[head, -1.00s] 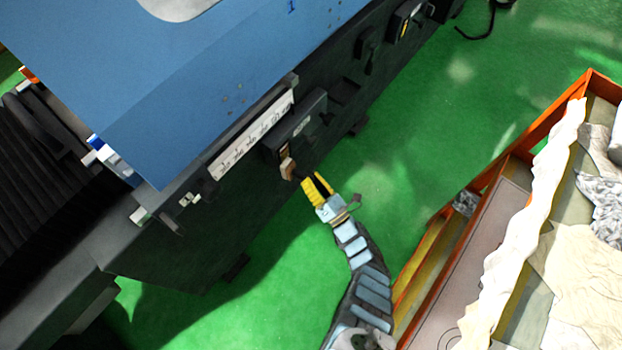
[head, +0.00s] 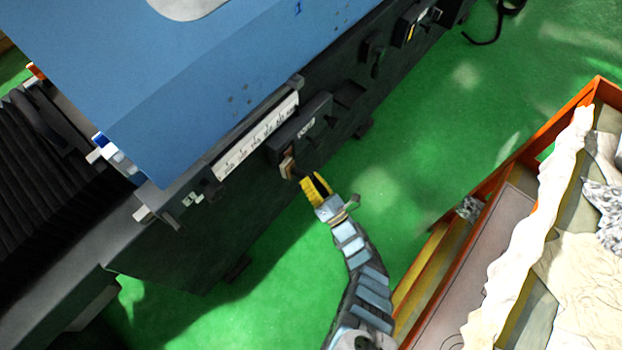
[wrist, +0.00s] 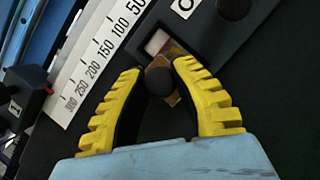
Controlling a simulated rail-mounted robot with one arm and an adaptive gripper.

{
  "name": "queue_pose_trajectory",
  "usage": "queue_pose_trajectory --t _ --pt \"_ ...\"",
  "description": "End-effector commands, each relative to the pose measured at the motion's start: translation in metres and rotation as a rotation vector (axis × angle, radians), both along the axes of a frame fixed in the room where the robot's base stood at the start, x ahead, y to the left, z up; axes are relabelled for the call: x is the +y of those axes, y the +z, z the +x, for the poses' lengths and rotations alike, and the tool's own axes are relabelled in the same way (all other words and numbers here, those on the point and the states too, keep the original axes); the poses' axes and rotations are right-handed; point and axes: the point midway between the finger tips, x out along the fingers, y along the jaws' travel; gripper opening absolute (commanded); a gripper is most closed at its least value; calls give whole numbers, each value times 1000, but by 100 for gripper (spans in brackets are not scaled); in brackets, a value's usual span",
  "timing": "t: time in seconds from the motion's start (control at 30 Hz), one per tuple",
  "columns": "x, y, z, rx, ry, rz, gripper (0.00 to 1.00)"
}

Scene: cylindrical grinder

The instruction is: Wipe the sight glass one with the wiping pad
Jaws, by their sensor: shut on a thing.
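My gripper (head: 305,182) has yellow fingers and is shut on the dark round knob (wrist: 158,81) of the wiping pad. The pad (head: 289,167) is a small tan block. It is at the lower end of a dark housing on the machine's side, in front of a sight glass. In the wrist view the pad (wrist: 172,98) shows partly behind the knob, and the pale and reddish sight glass window (wrist: 157,42) shows just beyond it. The pad looks against or very close to the glass; contact is hard to tell. The pad hides part of the glass.
A white number scale (head: 255,138) runs beside the housing (head: 312,122). Another lit housing (head: 411,30) is farther up the machine's side. An orange-edged bin (head: 545,130) with crumpled sheets stands at the right. Green floor (head: 390,180) is clear between machine and bin.

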Motion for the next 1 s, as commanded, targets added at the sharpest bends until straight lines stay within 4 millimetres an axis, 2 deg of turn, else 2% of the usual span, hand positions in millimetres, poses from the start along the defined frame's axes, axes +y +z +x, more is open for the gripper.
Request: queue_pose_trajectory --t 0.43,1.0 --pt "2 -1 5 0 0 0 0" --pt "-23 0 34 -3 -1 -1 0"
